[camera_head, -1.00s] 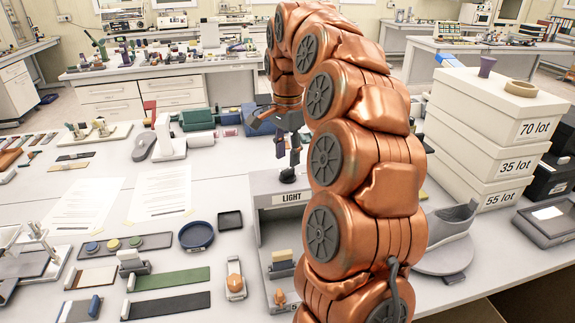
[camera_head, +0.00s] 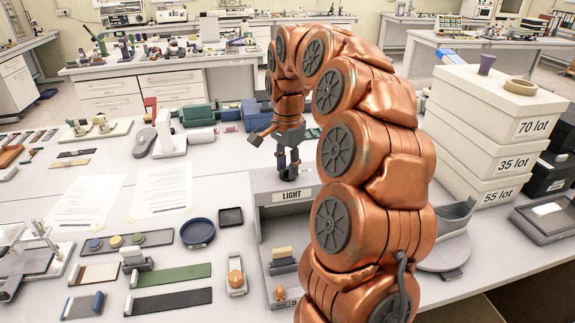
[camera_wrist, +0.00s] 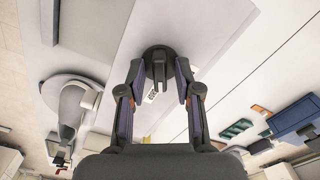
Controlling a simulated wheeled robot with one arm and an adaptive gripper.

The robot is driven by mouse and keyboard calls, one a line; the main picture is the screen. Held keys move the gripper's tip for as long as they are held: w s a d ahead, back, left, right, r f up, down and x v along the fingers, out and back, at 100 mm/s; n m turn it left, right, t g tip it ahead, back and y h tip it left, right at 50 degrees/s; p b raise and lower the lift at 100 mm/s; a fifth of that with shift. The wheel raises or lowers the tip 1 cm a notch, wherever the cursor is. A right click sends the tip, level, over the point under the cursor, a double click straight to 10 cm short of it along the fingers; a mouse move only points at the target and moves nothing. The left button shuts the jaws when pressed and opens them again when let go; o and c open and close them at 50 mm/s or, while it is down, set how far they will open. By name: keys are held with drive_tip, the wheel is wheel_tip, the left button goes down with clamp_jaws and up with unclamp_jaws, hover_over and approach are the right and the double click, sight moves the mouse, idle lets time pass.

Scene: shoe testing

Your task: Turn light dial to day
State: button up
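The light box (camera_head: 264,187) is a pale box with the word LIGHT on its front edge, standing on the bench in the head view. Its dark round dial (camera_wrist: 158,60) with a raised grip sits on the box top in the wrist view. My gripper (camera_head: 289,168) points down over the box top in the head view and largely hides the dial there. In the wrist view my gripper (camera_wrist: 159,72) is open, its two fingers on either side of the dial's grip with gaps visible. A small label (camera_wrist: 151,96) beside the dial is too small to read.
White stacked boxes (camera_head: 490,125) and a grey shoe (camera_head: 450,222) on a round base stand right of the light box. A blue round dish (camera_head: 197,232), a dark small tray (camera_head: 230,217) and paper sheets (camera_head: 162,190) lie to the left.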

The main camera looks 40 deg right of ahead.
clamp_jaws()
drive_tip(key=shift+n+b, duration=0.4)
drive_tip(key=shift+b, duration=0.1)
drive_tip(key=shift+f+n+b, duration=0.15)
drive_tip(key=shift+n+b, duration=0.45)
drive_tip(key=n+b, duration=0.2)
drive_tip(key=shift+n, duration=0.3)
drive_tip(key=n+b, duration=0.1)
drive_tip(key=n, duration=0.2)
drive_tip(key=shift+r+n+b, duration=0.2)
drive_tip(key=shift+n+b, duration=0.2)
drive_tip(key=shift+n, duration=1.7)
